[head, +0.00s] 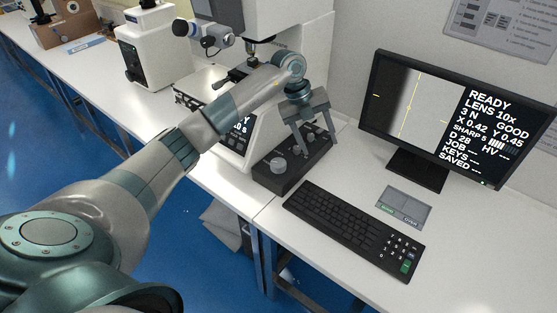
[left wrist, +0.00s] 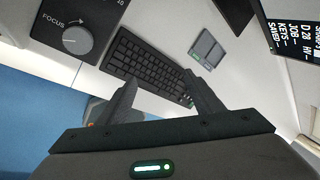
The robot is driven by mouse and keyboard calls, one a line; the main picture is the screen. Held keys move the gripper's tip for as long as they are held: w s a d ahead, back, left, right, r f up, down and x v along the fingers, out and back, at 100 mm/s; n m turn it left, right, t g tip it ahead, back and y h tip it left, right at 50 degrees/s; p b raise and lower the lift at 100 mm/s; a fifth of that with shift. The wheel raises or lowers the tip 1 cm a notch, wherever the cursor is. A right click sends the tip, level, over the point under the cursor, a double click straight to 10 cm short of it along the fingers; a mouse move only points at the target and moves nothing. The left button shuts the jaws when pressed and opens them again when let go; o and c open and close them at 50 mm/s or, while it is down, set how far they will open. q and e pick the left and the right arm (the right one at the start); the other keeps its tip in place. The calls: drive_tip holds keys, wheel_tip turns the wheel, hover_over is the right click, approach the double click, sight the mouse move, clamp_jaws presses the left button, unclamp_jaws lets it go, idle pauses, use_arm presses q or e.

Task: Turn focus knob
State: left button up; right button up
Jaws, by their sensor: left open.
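The focus knob (head: 278,165) is a grey round dial on the black control box (head: 262,178) in front of the tester. In the left wrist view the knob (left wrist: 78,40) shows at the upper left, with the word FOCUS beside it and a white pointer line on it. My left gripper (head: 312,145) is over the control box, pointing down, its fingers apart and empty. In the left wrist view the gripper (left wrist: 160,80) has nothing between its fingers, and the knob lies to the left of them, untouched. My right gripper is not in view.
A black keyboard (head: 350,228) and a small grey pad (head: 404,206) lie right of the box. The monitor (head: 430,115) reads READY, LENS 10x, SHARP 5. The white tester (head: 290,45) stands behind my left arm. Free desk lies around the keyboard.

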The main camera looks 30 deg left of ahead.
use_arm(q)
drive_tip(key=s+a+r+n+g+y, duration=0.1)
drive_tip(key=a+r+n+y, duration=0.2)
drive_tip(key=a, duration=0.9)
drive_tip(key=shift+s+a+r+g+y, duration=0.15)
drive_tip(key=shift+s+r+g+y, duration=0.25)
drive_tip(key=shift+r+y, duration=0.15)
drive_tip(key=shift+f, duration=0.1)
drive_tip(key=p, duration=0.6)
approach(278, 163)
wheel_tip(278, 163, down, 8)
drive_tip(key=shift+r, duration=0.1)
drive_tip(key=shift+w+f, duration=0.1)
drive_tip(key=shift+f, duration=0.4)
drive_tip(key=c, duration=1.1)
